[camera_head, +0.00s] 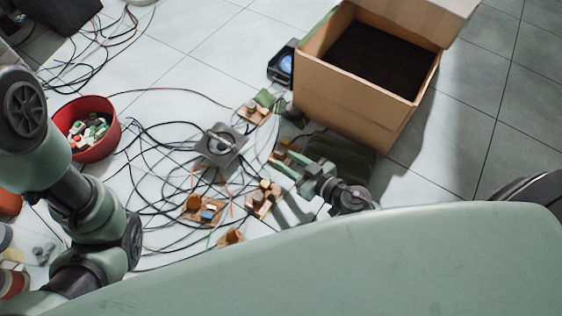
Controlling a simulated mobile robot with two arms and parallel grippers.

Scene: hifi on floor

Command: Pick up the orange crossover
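Several small crossover boards with orange-brown parts lie on the tiled floor. One (203,209) carries an orange coil and a blue part, another (263,198) lies to its right, and a smaller one (231,237) lies below. One more (254,113) is near the box. My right gripper (281,158) points up-left, its two green fingers apart, with an orange-brown piece (283,147) at or just beyond the fingertips. I cannot tell whether they touch. I see nothing held between the fingers. My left arm crosses the left side; its gripper is not in view.
An open cardboard box (350,108) stands at the upper right. A red bowl of small parts (112,140) is at left. A grey square speaker-like unit (220,146) sits among many tangled black cables. Bare tiles lie at far right.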

